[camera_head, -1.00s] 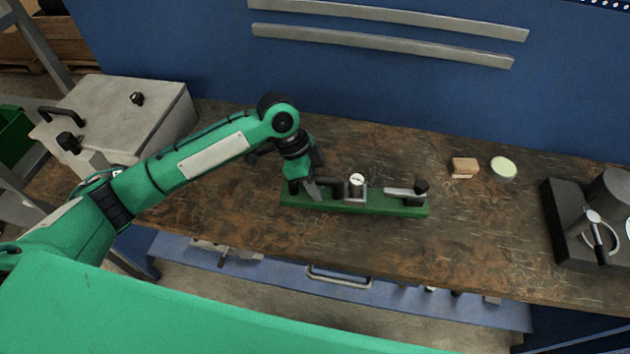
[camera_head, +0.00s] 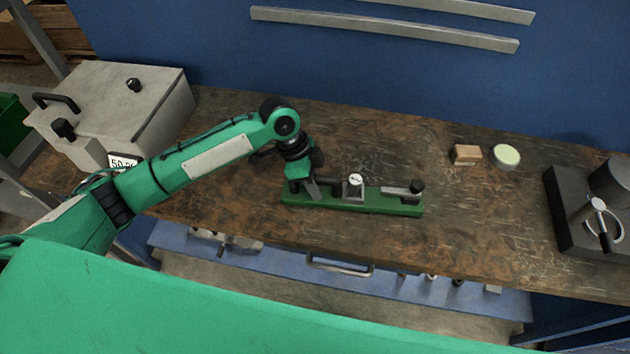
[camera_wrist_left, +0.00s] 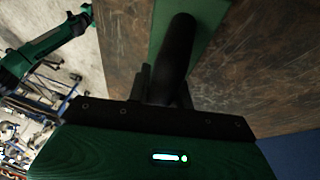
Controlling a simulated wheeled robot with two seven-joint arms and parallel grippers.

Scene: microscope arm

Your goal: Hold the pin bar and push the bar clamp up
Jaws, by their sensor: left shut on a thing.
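A long green base (camera_head: 380,208) lies on the workbench with a small fixture on it. A round white-faced dial (camera_head: 355,180) sits on a metal block near its middle. A flat metal clamp lever with a black knob (camera_head: 417,186) is at the right end, lying low along the base. My left gripper (camera_head: 303,190) is at the left end of the base, shut on the dark pin bar. The dark round bar (camera_wrist_left: 178,50) shows in the left wrist view above the green base. The fingertips are mostly hidden there. My right gripper is not seen.
A grey metal box (camera_head: 110,110) stands at the left of the workbench (camera_head: 460,235). A tan block (camera_head: 467,154) and a pale round dish (camera_head: 506,156) lie at the back right. A black device (camera_head: 580,225) stands at the far right. The bench right of the base is clear.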

